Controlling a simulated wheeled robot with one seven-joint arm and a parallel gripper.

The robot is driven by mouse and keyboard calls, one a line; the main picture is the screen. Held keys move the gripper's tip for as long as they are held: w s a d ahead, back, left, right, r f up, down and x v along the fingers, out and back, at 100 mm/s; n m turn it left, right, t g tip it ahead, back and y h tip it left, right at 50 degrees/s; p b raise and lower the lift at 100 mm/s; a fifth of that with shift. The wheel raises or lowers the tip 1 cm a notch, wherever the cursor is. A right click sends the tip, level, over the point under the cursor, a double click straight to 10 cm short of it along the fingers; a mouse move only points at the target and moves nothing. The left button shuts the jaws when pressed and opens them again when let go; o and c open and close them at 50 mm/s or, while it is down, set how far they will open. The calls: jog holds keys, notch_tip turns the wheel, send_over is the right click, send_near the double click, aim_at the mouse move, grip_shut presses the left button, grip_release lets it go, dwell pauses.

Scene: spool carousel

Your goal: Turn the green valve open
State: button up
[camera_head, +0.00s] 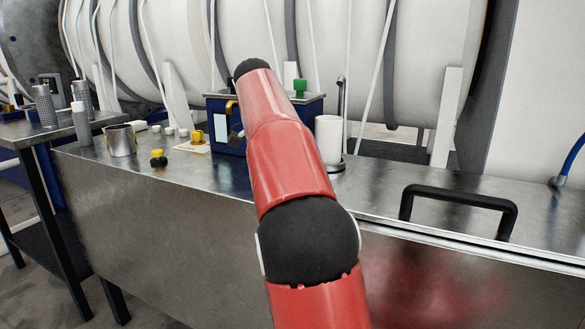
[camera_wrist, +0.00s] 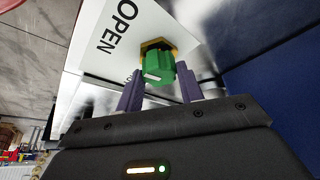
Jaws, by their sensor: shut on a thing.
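The green valve (camera_wrist: 160,72) is a ribbed knob with a light mark on its face, set on a brass hexagonal base (camera_wrist: 157,46). It stands on a white plate (camera_wrist: 122,45) lettered OPEN. My gripper (camera_wrist: 160,88) has its two purple fingers on either side of the knob and is shut on it. How far the knob is turned relative to the lettering, I cannot tell. In the head view my red arm crosses in front of a blue box (camera_head: 230,137) on the metal counter and hides the gripper's grip on the valve.
A white cylinder (camera_head: 329,138) and a black handle (camera_head: 460,198) are at the right.

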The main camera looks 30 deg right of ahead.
jog(key=shift+w+m, duration=0.1)
jog(key=shift+m, duration=0.8)
jog(key=shift+g, duration=0.3)
jog(key=o, duration=1)
